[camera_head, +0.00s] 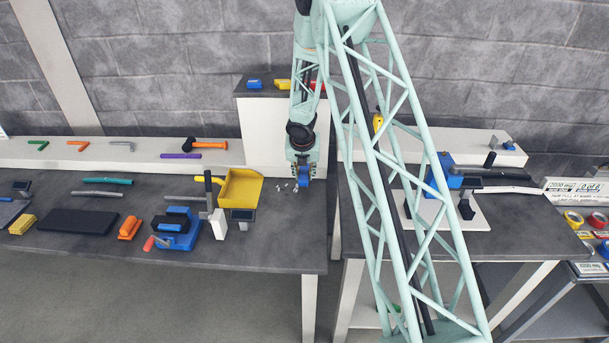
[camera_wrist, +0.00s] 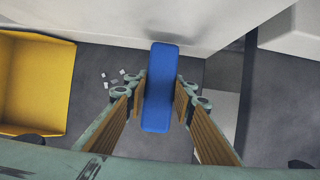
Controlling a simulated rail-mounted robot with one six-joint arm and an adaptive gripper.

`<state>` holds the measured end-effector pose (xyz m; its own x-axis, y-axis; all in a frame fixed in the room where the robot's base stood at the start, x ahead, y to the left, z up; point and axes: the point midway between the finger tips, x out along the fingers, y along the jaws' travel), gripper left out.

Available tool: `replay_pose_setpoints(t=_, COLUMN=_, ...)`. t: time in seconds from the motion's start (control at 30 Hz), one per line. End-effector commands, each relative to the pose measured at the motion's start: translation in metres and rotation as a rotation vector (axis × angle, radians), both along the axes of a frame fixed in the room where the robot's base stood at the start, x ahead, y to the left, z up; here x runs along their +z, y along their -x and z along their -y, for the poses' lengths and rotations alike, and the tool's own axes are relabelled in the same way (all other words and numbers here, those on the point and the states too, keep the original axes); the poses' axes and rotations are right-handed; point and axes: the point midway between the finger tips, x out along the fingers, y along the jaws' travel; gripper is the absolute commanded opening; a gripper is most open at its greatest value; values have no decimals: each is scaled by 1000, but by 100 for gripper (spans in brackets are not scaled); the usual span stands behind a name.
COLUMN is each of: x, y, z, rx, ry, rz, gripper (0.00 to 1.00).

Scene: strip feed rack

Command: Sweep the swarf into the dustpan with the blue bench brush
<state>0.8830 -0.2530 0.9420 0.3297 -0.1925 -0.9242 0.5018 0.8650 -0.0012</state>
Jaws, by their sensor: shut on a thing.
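My gripper (camera_wrist: 160,95) is shut on the blue bench brush (camera_wrist: 157,100), which stands between the fingers in the wrist view. In the head view the brush (camera_head: 303,178) is at the bench surface, near the right end of the left bench. Its bristles are hidden. The swarf (camera_wrist: 116,80), several small pale bits, lies left of the brush in the wrist view. It also shows in the head view (camera_head: 287,187), between brush and dustpan. The yellow dustpan (camera_wrist: 40,70) lies farther left, apart from the swarf; it also shows in the head view (camera_head: 241,187).
A white cabinet (camera_head: 270,135) stands close behind the brush. A blue vise (camera_head: 178,230) and a small dark-screened device (camera_head: 242,216) stand on the left bench (camera_head: 285,240) near the dustpan. A gap separates it from the right bench (camera_head: 510,225).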

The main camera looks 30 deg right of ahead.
Motion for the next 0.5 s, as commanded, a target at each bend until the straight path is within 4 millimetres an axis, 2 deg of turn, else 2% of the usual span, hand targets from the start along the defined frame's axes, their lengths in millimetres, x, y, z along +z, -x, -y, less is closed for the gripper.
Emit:
replay_pose_setpoints(t=0.3, x=1, y=0, z=0, rx=-1, ry=0, rz=0, gripper=14)
replay_pose_setpoints(t=0.5, x=-9, y=0, z=0, rx=-1, ry=0, rz=0, gripper=14)
